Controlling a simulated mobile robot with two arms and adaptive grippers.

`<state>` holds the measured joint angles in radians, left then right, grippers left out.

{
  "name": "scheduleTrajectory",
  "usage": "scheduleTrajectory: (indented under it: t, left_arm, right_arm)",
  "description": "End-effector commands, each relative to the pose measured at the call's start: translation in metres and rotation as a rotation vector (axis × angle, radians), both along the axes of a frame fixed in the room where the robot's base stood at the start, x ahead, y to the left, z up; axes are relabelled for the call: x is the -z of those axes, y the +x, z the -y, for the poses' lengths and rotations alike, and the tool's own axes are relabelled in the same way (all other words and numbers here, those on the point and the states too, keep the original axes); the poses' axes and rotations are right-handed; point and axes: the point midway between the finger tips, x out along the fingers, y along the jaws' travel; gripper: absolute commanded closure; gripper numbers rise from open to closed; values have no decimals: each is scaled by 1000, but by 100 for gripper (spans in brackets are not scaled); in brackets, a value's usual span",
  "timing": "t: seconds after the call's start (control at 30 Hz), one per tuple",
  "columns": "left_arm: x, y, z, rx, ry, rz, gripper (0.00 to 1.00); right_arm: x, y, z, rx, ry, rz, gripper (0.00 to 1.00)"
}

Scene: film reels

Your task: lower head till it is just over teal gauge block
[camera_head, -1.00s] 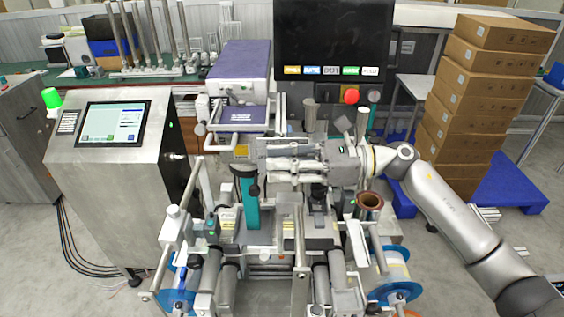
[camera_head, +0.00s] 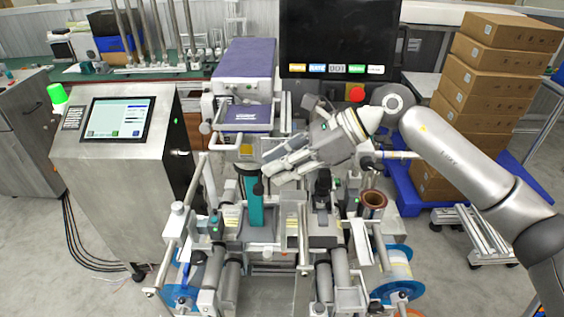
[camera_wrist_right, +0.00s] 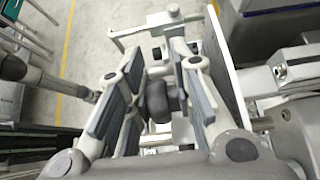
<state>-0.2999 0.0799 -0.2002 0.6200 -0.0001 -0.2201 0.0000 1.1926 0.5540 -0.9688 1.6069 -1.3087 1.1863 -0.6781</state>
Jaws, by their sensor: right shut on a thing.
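My right gripper (camera_head: 268,166) is over the middle of the machine, its fingers pointing left and slightly down. In the right wrist view its fingers (camera_wrist_right: 160,95) are on both sides of a black rounded knob (camera_wrist_right: 157,102), shut on it. In the head view, a black knob (camera_head: 258,188) shows just below the fingertips. An upright teal piece (camera_head: 256,208) with a dark round top stands beside it. A smaller teal part (camera_head: 214,218) sits to the left. I cannot tell which is the gauge block, or the head's gap above it. My left gripper is not in view.
A steel cabinet with a screen (camera_head: 116,118) stands at left. A black monitor (camera_head: 338,38) and a purple-topped box (camera_head: 247,60) are behind. Blue reels (camera_head: 392,272) are at the front. Boxes (camera_head: 490,90) are stacked at right. Rods and rollers crowd the gripper.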

Motion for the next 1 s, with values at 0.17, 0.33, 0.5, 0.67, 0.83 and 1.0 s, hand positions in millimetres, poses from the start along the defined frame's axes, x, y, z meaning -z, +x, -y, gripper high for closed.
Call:
scheduleTrajectory:
  t: [0.17, 0.33, 0.5, 0.67, 0.83, 1.0]
  left_arm:
    - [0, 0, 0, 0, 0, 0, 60]
    - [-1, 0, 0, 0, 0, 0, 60]
    - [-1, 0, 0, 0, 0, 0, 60]
    - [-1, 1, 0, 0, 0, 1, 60]
    - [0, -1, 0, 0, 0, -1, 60]
    - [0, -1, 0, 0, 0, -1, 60]
  right_arm:
    - [-5, -2, -3, -8, -9, 2, 100]
    - [-6, -2, -3, -7, -8, 3, 100]
    - [-7, -2, -3, -7, -6, 5, 75]
    - [-6, -1, -2, -5, -8, 4, 64]
    - [-4, -1, -2, -3, -11, 3, 64]
    - [-3, 0, -1, -2, -12, 2, 64]
